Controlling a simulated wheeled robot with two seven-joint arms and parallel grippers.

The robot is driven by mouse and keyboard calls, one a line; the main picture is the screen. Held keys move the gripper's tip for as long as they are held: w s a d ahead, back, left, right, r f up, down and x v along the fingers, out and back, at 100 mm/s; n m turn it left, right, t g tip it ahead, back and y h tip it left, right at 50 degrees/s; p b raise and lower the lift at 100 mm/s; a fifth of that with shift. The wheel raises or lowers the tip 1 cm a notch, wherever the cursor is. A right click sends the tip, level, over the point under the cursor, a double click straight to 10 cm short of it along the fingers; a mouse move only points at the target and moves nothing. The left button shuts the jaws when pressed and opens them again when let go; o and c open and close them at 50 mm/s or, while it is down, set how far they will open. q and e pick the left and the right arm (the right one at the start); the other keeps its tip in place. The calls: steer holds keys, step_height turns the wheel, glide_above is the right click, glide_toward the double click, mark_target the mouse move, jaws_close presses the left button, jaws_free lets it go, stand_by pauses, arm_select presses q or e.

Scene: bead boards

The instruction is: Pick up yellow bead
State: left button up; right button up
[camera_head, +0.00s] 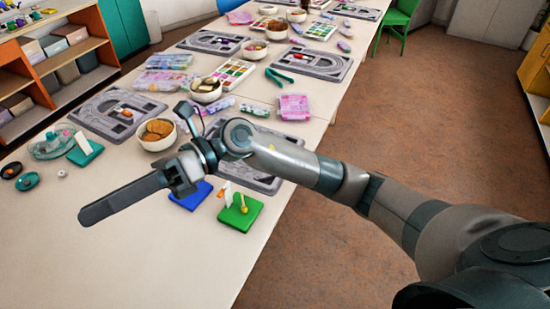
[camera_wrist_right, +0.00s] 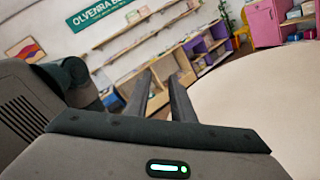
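A small yellow bead (camera_head: 244,205) shows at a thin upright piece on the green square board (camera_head: 240,220), near the table's right edge. My right gripper (camera_head: 86,217) is stretched over the table, pointing left, well to the left of the bead and apart from it. In the right wrist view its two fingers (camera_wrist_right: 159,82) stand apart with nothing between them. That view looks toward the room's shelves and does not show the bead. My left gripper is in neither view.
A blue square board (camera_head: 191,197) lies beside the green one. A bowl of brown discs (camera_head: 157,143), a teal board (camera_head: 85,154) and grey trays (camera_head: 93,124) lie beyond my right gripper. The table's near left part (camera_head: 150,265) is clear.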

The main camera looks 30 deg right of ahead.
step_height(320, 180, up, 5)
steer(key=w+d+m+t+y, duration=0.2)
steer(key=w+m+t+y, duration=0.1)
steer(key=m+t+y, duration=0.3)
steer(key=w+d+f+m+t+h, duration=0.1)
steer(key=w+d+m+t+h, duration=0.25)
steer(key=m+t, duration=0.5)
steer(key=w+d+m+t+h, duration=0.2)
steer(key=w+d+m+t, duration=0.25)
steer(key=m+t, duration=0.45)
steer(key=w+d+f+m+h, duration=0.2)
steer(key=d+f+m+h, duration=1.2)
steer(key=f+m+h, duration=0.3)
steer(key=s+d+f+m+g+h, duration=0.1)
steer(key=s+d+f+m+g, duration=0.15)
steer(key=s+f+g, duration=0.6)
steer(key=s+d+f+m+g+h, duration=0.1)
steer(key=s+d+f+m, duration=0.2)
steer(key=f, duration=1)
steer(key=s+f+g+y, duration=0.15)
steer(key=s+f, duration=0.25)
steer(key=f, duration=1.1)
steer(key=s+f+g, duration=0.2)
steer(key=s+f, duration=0.1)
steer(key=f, duration=1.2)
steer(key=s+f+g, duration=0.2)
steer(key=s+f, duration=1.6)
steer(key=s, duration=0.1)
steer(key=shift+d+m, duration=0.15)
steer(key=shift+m, duration=0.15)
